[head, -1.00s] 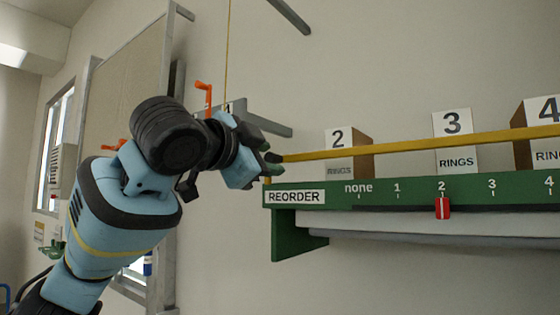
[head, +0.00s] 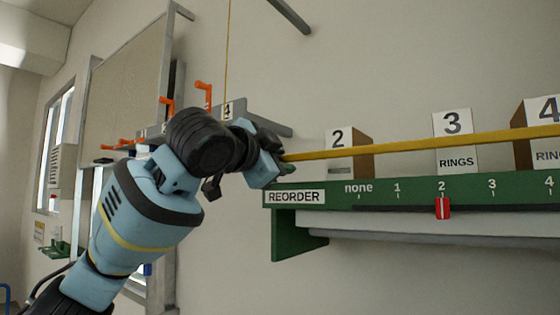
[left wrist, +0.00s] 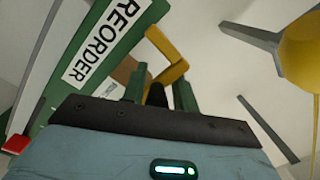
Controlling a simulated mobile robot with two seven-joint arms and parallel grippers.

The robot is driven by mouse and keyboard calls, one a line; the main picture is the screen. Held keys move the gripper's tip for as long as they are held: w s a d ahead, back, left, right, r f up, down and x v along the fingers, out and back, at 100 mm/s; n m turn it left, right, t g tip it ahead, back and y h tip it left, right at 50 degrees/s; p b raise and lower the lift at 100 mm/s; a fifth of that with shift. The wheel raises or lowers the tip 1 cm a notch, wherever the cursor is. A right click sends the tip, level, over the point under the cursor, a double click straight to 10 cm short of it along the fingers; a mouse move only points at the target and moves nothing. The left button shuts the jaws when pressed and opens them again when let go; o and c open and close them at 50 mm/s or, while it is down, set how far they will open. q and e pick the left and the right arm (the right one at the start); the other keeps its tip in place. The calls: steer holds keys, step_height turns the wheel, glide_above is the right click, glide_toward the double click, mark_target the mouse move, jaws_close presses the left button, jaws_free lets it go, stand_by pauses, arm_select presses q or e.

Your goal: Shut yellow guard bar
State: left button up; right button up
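The yellow guard bar (head: 400,145) runs along the front of the green shelf, just above its edge (head: 320,196), in front of the numbered boxes. My left gripper (head: 286,168) is at the bar's left end in the head view. In the left wrist view its two green fingers (left wrist: 160,90) stand apart, and a bent part of the yellow bar (left wrist: 172,72) shows beyond and between them. I cannot tell whether a finger touches the bar. My right gripper is out of view.
The green shelf carries a REORDER label (head: 294,197), a scale and a red slider (head: 442,208) at 2. Boxes marked 2 (head: 339,140), 3 (head: 452,124) and 4 stand behind the bar. Orange hooks (head: 204,95) and grey rails are on the wall behind my left arm.

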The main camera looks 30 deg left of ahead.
arm_select(q)
steer(key=shift+w+d+f+g, duration=0.15)
steer(key=shift+w+f+g, duration=0.15)
steer(key=shift+g, duration=0.1)
steer(key=o, duration=0.7)
steer(key=shift+s, duration=0.1)
steer(key=shift+r, duration=0.1)
steer(key=shift+s+r, duration=0.1)
steer(key=shift+s, duration=0.25)
steer(key=s, duration=0.7)
steer(key=shift+r, duration=0.15)
